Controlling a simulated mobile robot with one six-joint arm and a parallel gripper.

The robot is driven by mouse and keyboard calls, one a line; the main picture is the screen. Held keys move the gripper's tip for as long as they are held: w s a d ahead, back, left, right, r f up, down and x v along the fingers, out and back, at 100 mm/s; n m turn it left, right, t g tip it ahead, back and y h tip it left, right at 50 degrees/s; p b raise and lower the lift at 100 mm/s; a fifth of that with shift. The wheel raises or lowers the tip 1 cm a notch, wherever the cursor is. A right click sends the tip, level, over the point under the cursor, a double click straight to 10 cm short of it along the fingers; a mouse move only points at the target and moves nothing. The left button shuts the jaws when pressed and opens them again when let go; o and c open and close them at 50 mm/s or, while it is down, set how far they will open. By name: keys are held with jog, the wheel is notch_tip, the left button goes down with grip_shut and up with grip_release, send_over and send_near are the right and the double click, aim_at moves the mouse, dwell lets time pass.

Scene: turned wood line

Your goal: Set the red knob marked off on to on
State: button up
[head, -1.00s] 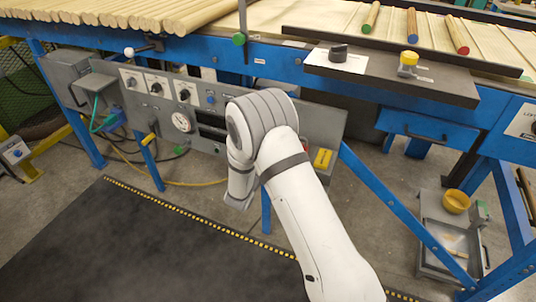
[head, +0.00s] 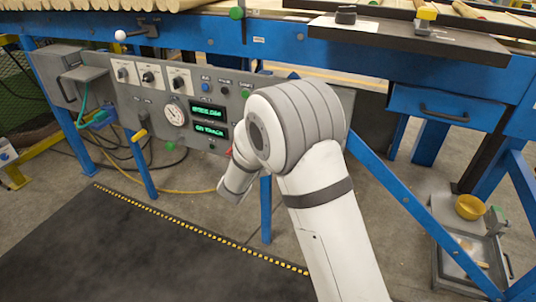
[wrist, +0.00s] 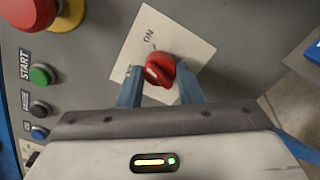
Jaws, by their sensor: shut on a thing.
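The red knob (wrist: 160,66) sits on a white plate (wrist: 184,36) on the grey panel in the wrist view. ON is printed on the plate near a short dark tick; another label by the left finger is partly covered. The knob's raised grip has a pale line toward its lower left, but its exact setting is hard to tell. My gripper (wrist: 159,77) has one blue finger on each side of the knob and is shut on it. In the head view my arm hides the knob and fingertips.
A big red button on yellow (wrist: 67,13) and a green START button (wrist: 42,74) are beside the knob. The grey control panel (head: 150,112) has two lit green displays (head: 207,110). A blue brace (head: 405,205) slants right of my arm.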

jog(key=shift+m+b, duration=2.75)
jog(key=shift+m, duration=0.05)
jog(key=o, duration=1)
jog(key=p+v, duration=0.2)
jog(key=v, duration=0.5)
jog(key=shift+s+a, duration=0.1)
jog(key=shift+s, duration=0.3)
